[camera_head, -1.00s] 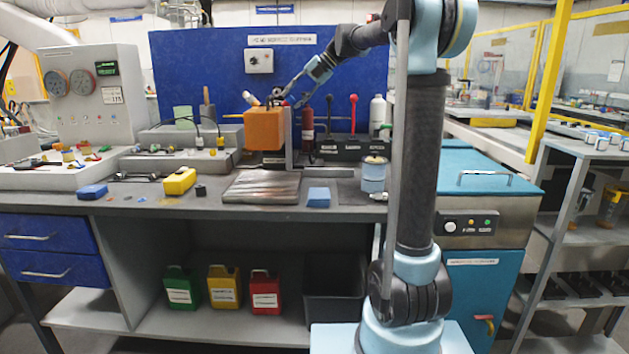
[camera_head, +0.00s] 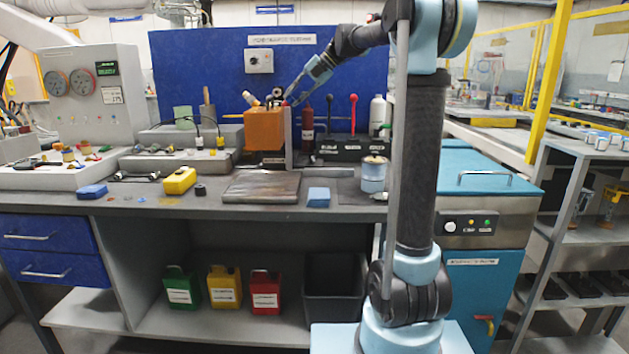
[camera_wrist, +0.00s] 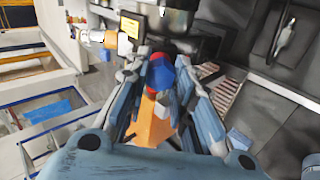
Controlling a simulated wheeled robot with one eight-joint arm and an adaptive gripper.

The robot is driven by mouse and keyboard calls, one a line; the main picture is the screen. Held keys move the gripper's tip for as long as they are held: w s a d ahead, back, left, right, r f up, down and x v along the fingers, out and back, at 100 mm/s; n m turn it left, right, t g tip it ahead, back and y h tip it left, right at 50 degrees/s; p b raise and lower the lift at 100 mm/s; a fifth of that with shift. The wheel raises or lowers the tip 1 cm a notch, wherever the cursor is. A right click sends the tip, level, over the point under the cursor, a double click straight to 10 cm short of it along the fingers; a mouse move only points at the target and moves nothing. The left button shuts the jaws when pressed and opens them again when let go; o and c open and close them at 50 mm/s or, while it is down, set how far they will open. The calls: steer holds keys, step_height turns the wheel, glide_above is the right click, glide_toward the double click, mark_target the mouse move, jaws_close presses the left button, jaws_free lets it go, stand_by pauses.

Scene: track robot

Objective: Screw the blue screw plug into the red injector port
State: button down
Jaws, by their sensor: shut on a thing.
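The blue screw plug (camera_wrist: 160,73) is between the fingertips of my gripper (camera_wrist: 163,66) in the wrist view. A red part (camera_wrist: 182,61), which looks like the red injector port, shows right beside the blue plug. I cannot tell whether the two touch or are threaded together. An orange block (camera_wrist: 152,122) lies behind the fingers in that view. In the head view my gripper (camera_head: 282,102) is small, over the top of the orange block (camera_head: 263,130); the plug and port cannot be made out clearly there.
A grey upright plate (camera_head: 288,138) stands at the block's right side. A red cylinder (camera_head: 307,124) and levers with black and red knobs (camera_head: 353,101) stand farther right. A flat metal plate (camera_head: 262,187) and a blue pad (camera_head: 318,196) lie in front on the bench.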

steer(key=m, duration=1)
steer(key=shift+m, duration=0.7)
steer(key=m, duration=1.1)
steer(key=shift+f, duration=0.1)
steer(key=shift+m, duration=0.5)
